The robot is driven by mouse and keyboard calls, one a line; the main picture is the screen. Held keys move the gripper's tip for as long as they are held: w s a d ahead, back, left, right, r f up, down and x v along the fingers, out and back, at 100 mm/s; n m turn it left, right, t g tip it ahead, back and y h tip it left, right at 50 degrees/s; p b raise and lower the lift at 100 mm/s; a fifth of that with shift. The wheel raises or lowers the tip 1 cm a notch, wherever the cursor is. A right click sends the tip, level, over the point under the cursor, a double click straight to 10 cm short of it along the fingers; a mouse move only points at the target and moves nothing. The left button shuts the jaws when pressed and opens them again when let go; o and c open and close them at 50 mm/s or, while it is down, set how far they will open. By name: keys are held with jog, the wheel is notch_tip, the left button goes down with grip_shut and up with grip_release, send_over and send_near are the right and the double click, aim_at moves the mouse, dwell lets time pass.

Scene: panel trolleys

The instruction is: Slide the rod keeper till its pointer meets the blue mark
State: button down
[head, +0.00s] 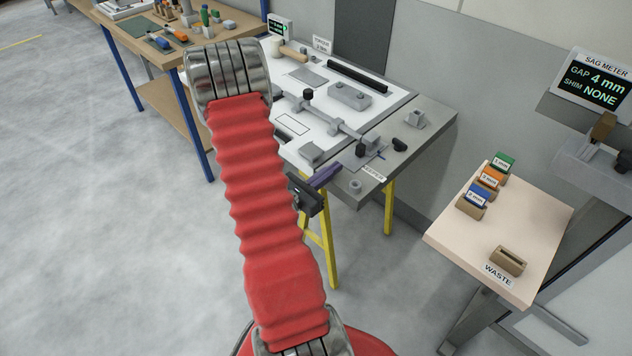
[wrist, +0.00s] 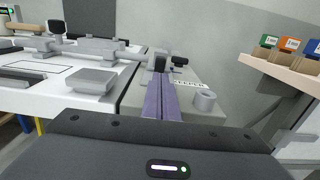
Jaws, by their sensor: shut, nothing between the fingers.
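A grey rod (head: 335,122) lies along the white panel on the trolley. At its right end is a small grey fitting with an upright black knob (head: 361,150), which looks like the rod keeper; it also shows as a dark shape in the wrist view (wrist: 160,63). A small blue mark (head: 381,156) shows just right of the fitting; the pointer is too small to tell. My gripper (head: 338,167) has purple fingers, shut and empty, reaching over the trolley's front edge toward the knob. In the wrist view the fingers (wrist: 161,78) point at the dark knob and partly hide it; contact cannot be told.
Another black knob (head: 400,144) and a grey ring (head: 355,187) stand near my fingers. A black-knobbed clamp (head: 308,95) sits along the rod. To the right, a shelf (head: 540,215) holds coloured shim holders and a waste slot. A sag meter (head: 594,80) reads GAP 4 mm, SHIM NONE.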

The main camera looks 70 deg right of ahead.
jog(key=v, duration=0.6)
jog(key=shift+w+a, duration=0.1)
dwell(0.3)
jog(key=a+r+m+g+y, duration=0.2)
jog(key=a+r+m+y, duration=0.3)
jog(key=a+r+m, duration=0.35)
jog(key=w+a+r+m+t+y, duration=0.1)
jog(key=w+a+r+t+y, duration=0.3)
jog(key=a, duration=0.7)
jog(key=w+a+r+m+t+y, duration=0.2)
jog(key=w+a+r+t+y, duration=0.1)
jog(key=a, duration=0.9)
jog(key=w+a+r+m+t+y, duration=0.2)
jog(key=w+a+r+t+y, duration=0.2)
jog(key=a, duration=0.7)
jog(key=w+r+t, duration=0.1)
jog(key=w+t, duration=0.1)
jog(key=t, duration=0.1)
jog(key=shift+a+t+y, duration=0.25)
jog(key=shift+t+y, duration=0.05)
jog(key=shift+s+a+f, duration=0.1)
jog(key=shift+s, duration=0.1)
